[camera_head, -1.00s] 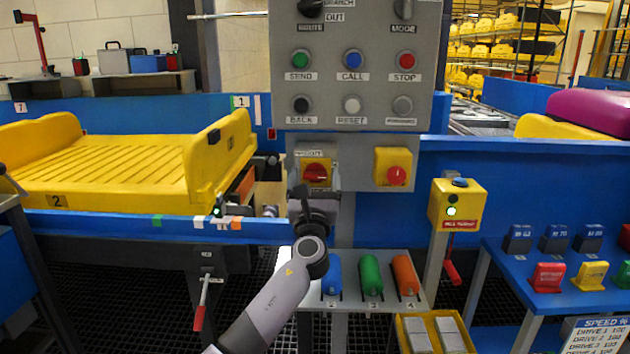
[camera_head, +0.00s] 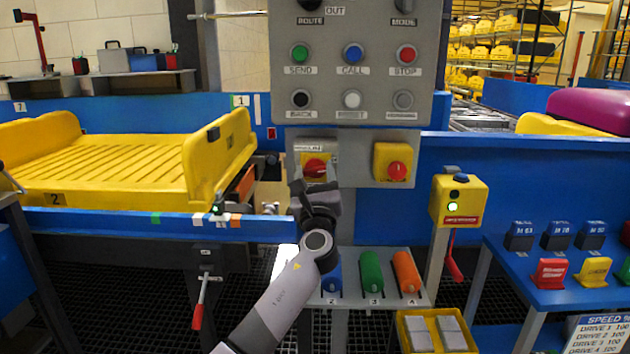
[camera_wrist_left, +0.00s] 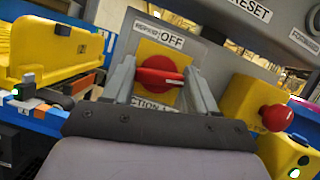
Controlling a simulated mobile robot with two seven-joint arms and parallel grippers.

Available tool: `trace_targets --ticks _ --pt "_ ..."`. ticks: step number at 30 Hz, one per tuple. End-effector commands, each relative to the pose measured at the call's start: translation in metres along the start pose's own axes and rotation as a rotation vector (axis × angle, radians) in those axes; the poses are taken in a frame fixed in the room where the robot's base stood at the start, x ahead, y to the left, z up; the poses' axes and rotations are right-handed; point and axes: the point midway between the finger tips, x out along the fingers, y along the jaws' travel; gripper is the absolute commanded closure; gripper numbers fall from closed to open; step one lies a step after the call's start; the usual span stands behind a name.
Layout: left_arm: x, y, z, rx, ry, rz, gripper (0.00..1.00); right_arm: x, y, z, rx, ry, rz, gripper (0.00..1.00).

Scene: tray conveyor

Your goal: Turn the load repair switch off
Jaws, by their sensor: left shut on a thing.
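The switch is a red rotary knob (camera_head: 315,166) on a yellow plate, on the grey panel below the button box. In the left wrist view the knob (camera_wrist_left: 160,77) has its bar lying nearly level, with an OFF label above it and a partly covered label below. My left gripper (camera_head: 316,184) comes up from below and its fingers (camera_wrist_left: 163,82) stand on either side of the knob, shut on it. The fingers hide the knob's lower part in the head view. My right gripper is not in view.
A second yellow box with a red knob (camera_head: 397,171) sits just to the right on the same panel. The button box (camera_head: 352,75) is above. A yellow tray (camera_head: 110,165) stands left. Coloured cylinders (camera_head: 371,272) lie on a shelf below.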

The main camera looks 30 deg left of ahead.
Motion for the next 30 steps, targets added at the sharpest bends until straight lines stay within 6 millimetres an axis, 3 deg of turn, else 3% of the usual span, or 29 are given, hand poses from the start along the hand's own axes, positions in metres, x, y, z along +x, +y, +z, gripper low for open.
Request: trace_targets --ticks 15,30 --pt "-0.001 -0.002 -0.002 -0.45 0.001 0.187 0.73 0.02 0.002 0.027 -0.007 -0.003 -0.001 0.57" --pt "0.0 -0.003 0.001 -0.887 0.003 0.369 0.73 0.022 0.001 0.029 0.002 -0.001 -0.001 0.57"
